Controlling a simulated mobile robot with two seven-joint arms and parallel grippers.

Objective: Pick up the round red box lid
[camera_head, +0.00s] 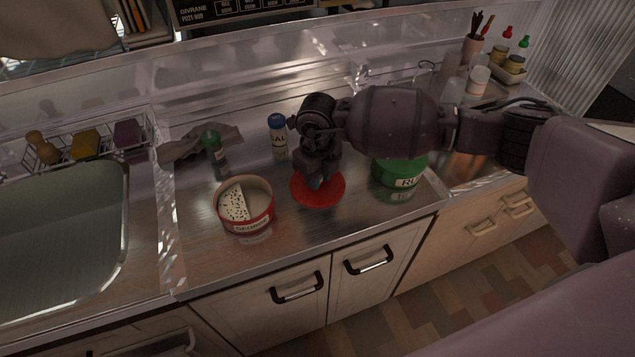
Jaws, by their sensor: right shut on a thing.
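The round red lid (318,196) lies flat at counter level on the shiny metal worktop, or very slightly above it; I cannot tell which. My right gripper (316,183) points down over the lid's middle and is shut on it, partly hiding the lid's top and far edge. The open round red box (247,220) stands to the left of the lid, with a speckled white wedge inside and a label on its front. My left gripper is not in view.
A green round box (401,172) stands just right of the lid, partly behind my arm. A blue-capped shaker (277,135) and a green-capped bottle (213,150) stand behind. The sink (124,225) is at left. The counter's front strip is clear.

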